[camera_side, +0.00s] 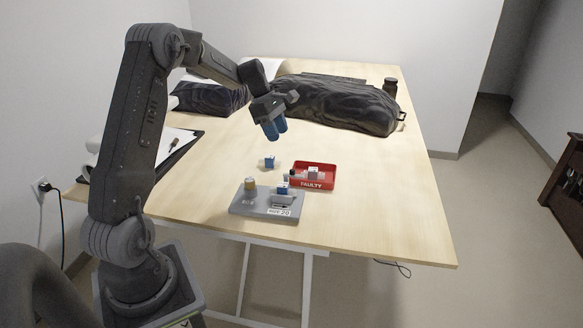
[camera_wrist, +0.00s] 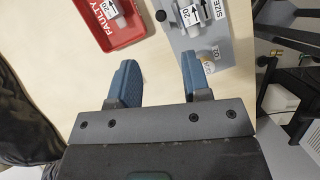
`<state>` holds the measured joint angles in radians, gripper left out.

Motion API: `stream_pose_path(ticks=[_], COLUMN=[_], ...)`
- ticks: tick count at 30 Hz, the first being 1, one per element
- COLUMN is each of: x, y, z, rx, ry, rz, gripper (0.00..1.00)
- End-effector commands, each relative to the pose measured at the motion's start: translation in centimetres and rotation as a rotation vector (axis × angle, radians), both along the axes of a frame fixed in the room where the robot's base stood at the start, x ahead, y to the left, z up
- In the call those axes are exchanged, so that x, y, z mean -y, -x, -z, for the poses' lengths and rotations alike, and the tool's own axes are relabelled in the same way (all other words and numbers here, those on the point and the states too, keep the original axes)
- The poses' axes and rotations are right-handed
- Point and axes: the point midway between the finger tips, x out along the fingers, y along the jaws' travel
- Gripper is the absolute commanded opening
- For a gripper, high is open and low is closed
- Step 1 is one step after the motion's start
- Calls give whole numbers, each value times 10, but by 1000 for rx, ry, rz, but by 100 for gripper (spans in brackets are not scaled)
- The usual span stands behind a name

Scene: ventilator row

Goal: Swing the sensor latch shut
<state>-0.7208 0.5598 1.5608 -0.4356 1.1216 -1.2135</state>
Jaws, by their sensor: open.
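A grey fixture plate (camera_side: 250,205) labelled SIZE 20 lies near the table's front edge. On it stand a yellowish knob (camera_side: 249,184) and a blue-topped part (camera_side: 282,188). In the wrist view the plate (camera_wrist: 235,50) shows at the top right, with a grey cylinder (camera_wrist: 190,17) marked 20 and a black knob (camera_wrist: 160,15) at its edge. Which piece is the sensor latch, and how far it stands open, I cannot tell. My gripper (camera_side: 275,130) is open and empty, with blue fingers pointing down, well above the table and behind the plate. It also shows in the wrist view (camera_wrist: 158,75).
A red tray (camera_side: 330,184) marked FAULTY, holding a pale part (camera_side: 313,173), stands behind and right of the plate. A dark bag (camera_side: 340,105) lies at the back. The right of the table is clear.

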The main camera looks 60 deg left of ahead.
Motion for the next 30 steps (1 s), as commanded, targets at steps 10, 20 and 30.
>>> stream_pose_path(ticks=[10,20,30], x=[24,39,40], y=[-14,-24,-25], z=[66,108,113], rx=[-4,-2,0], ry=[2,0,-2], rz=[5,5,5], gripper=[44,44,44])
